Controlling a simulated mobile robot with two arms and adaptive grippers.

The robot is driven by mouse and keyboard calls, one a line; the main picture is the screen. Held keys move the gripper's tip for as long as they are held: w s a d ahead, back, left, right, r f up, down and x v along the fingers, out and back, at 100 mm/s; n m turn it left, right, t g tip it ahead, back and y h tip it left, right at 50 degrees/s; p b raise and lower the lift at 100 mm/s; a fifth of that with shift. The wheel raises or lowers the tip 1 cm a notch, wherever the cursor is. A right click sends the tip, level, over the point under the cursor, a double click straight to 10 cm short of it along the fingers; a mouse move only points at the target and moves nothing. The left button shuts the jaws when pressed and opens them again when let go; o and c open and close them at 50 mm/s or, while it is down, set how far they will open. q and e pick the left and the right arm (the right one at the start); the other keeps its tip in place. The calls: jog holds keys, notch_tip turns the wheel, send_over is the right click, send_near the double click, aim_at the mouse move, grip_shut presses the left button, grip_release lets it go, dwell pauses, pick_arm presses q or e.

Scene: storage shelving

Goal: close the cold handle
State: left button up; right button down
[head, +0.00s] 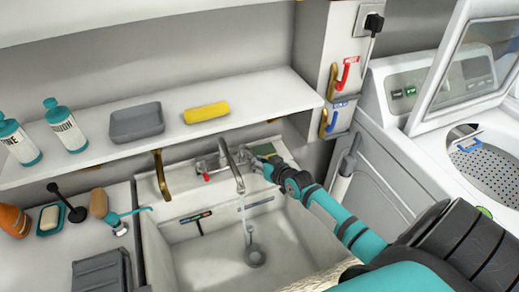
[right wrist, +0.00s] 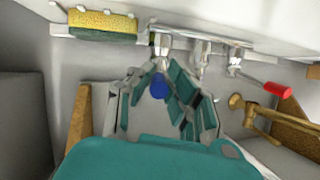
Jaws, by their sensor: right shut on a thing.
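The tap (head: 231,172) stands at the back of the white sink (head: 192,262), and a thin stream of water (head: 244,215) runs from its spout. The cold handle's blue end (right wrist: 158,86) shows between the fingers of my right gripper (right wrist: 163,70) in the right wrist view. My right gripper (head: 277,172) is shut on this handle at the right side of the tap; in the head view it hides the handle. The red-ended hot handle (head: 206,176) is on the tap's left and also shows in the right wrist view (right wrist: 278,90). My left gripper is out of view.
A yellow-green sponge (right wrist: 103,24) lies close behind the cold handle. A brass bracket (head: 161,174) stands left of the tap. A washing machine (head: 400,160) is at right.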

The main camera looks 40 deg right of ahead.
pick_arm(q)
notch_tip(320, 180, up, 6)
jog(key=p, duration=0.4)
jog(key=shift+p, duration=0.35)
pick_arm(e)
jog(key=m+h, duration=0.1)
jog(key=a+h, duration=0.1)
jog(key=a+m+h, duration=0.1)
jog(key=shift+w+a+r+m, duration=0.15)
jog(key=shift+w+r+m, duration=0.1)
jog(key=shift+m, duration=0.05)
jog(key=c, duration=1.3)
grip_release()
jog(key=shift+a+f, duration=0.15)
jog(key=shift+c, duration=0.2)
jog(key=v, duration=1.2)
